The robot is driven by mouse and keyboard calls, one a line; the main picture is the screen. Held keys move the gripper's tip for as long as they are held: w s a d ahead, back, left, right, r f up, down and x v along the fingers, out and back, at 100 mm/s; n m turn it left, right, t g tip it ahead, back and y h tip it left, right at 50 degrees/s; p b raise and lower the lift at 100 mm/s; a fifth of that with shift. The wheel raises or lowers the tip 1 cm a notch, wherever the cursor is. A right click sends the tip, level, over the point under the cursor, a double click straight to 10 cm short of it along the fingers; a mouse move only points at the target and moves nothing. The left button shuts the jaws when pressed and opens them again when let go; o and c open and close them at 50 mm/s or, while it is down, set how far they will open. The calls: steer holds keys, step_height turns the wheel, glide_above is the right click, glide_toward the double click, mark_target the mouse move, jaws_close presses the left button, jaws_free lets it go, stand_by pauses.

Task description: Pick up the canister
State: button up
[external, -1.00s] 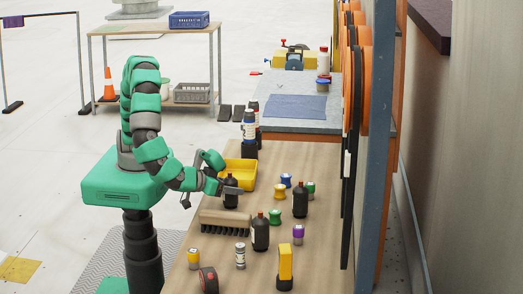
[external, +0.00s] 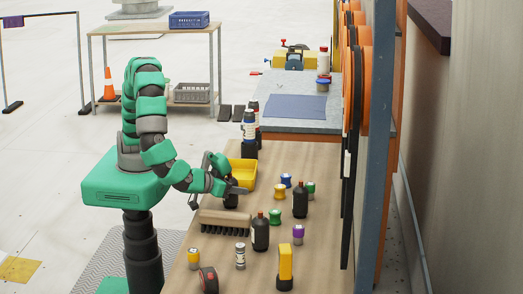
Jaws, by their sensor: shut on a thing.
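My gripper (external: 231,189) is at the left part of the wooden bench, in front of the yellow tray. It is shut on a dark bottle-shaped canister (external: 230,201). The fingers hide its upper part, and I cannot tell whether its base touches the bench. Two similar dark canisters with red-brown caps stand upright to the right, one at the middle (external: 260,235) and one farther back (external: 300,202).
A yellow tray (external: 250,172) is just behind my gripper. A brush (external: 226,219) lies just in front. Small colored-lid jars, a silver can (external: 240,257) and a yellow-black item (external: 285,268) stand around. Free bench lies between them.

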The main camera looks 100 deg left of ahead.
mark_target(228, 177)
steer(key=shift+r, duration=0.1)
steer(key=shift+r, duration=1.45)
steer(key=shift+s+a+r, duration=0.1)
steer(key=shift+s+r, duration=0.1)
steer(key=shift+r, duration=0.1)
steer(key=s+a+r, duration=0.1)
steer(key=s+a, duration=0.7)
steer(key=s, duration=0.5)
steer(key=shift+a+r, duration=0.15)
steer(key=shift+a, duration=0.1)
steer(key=shift+r, duration=0.1)
